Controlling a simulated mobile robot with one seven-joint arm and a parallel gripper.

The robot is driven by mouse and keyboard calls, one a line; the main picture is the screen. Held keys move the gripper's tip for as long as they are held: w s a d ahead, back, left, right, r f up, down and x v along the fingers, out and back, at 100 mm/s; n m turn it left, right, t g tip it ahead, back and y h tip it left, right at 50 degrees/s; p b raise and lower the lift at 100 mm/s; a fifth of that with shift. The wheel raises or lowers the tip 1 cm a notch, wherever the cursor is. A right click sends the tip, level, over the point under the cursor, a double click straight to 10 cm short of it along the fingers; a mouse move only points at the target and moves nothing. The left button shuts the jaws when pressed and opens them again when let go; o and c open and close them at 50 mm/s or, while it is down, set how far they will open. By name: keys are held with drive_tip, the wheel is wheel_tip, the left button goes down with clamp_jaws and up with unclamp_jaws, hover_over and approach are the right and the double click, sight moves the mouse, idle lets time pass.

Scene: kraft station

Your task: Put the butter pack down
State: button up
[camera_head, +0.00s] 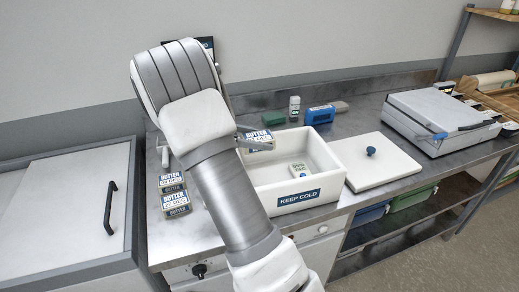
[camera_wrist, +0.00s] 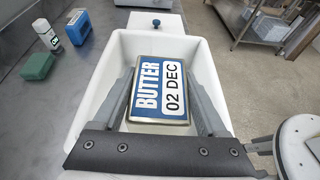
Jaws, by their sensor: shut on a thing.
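My gripper (camera_wrist: 160,103) is shut on a butter pack (camera_wrist: 160,85) with a blue and white label reading BUTTER 02 DEC. The wrist view shows the pack between the two fingers, above the white KEEP COLD box. In the head view the held pack (camera_head: 257,140) shows beside my arm, over the box's back left part. The white box (camera_head: 335,182) is open, and another pack (camera_head: 299,170) lies inside it. Two more butter packs, one marked 04 DEC (camera_head: 172,182) and one marked 27 DEC (camera_head: 176,203), lie on the counter left of the box. My arm hides part of the box.
The white lid with a blue knob (camera_head: 384,162) lies right of the box. A green block (camera_head: 273,118), a white bottle (camera_head: 294,107) and a blue item (camera_head: 320,115) stand behind it. A grey machine (camera_head: 440,117) stands farther right on the steel counter.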

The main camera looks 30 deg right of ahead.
sight(259, 152)
drive_tip(key=shift+f, duration=1.85)
drive_tip(key=shift+f, duration=0.1)
drive_tip(key=shift+f, duration=0.5)
drive_tip(key=o, duration=1.6)
drive_tip(key=shift+c, duration=0.2)
